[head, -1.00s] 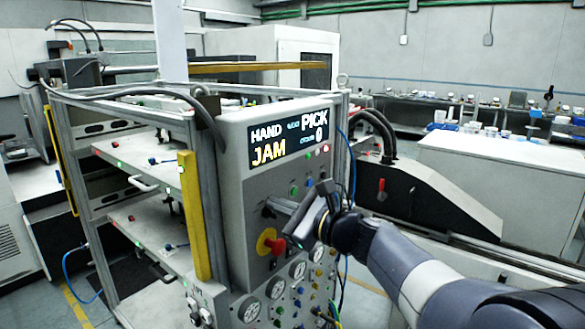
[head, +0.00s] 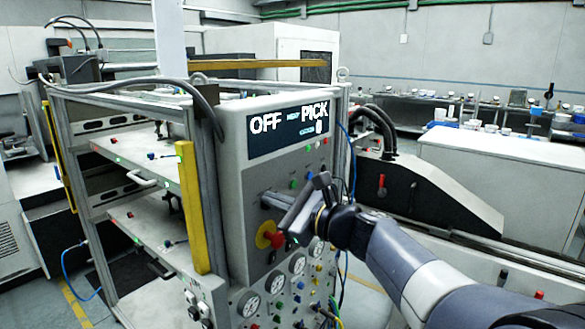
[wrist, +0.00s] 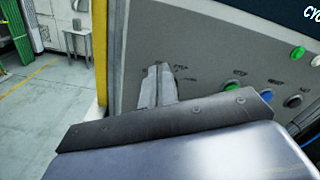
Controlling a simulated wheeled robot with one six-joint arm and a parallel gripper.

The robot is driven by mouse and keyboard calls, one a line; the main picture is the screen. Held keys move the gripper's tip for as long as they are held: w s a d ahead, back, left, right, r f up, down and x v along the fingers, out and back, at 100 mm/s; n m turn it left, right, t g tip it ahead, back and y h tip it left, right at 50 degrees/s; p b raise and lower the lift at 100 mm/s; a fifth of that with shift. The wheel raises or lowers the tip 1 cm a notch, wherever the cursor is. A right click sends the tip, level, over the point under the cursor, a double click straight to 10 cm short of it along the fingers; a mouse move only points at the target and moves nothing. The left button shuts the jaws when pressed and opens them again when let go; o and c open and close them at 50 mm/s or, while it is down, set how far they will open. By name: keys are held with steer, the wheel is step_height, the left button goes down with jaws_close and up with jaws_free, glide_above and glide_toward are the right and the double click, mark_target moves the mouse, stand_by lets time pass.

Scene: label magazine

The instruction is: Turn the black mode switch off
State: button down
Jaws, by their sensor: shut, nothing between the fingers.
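The grey control panel (head: 232,172) carries a display (head: 288,127) that reads "OFF" beside "PICK". My gripper (head: 267,198) is shut, its fingertips at the panel face below the display and above the red and yellow stop knob (head: 269,237). In the wrist view the shut fingers (wrist: 157,82) point at the panel, with nothing seen between them. I cannot make out the black mode switch; the fingers probably cover it. Whether they touch it cannot be told.
A green button (wrist: 233,86) and a blue button (wrist: 267,94) sit right of the fingers in the wrist view. Round gauges (head: 248,305) are below the stop knob. A yellow post (head: 192,207) stands at the panel's left edge.

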steer(key=shift+s+a+r, duration=0.1)
steer(key=shift+s+r, duration=0.1)
steer(key=shift+r, duration=0.1)
steer(key=v, duration=0.6)
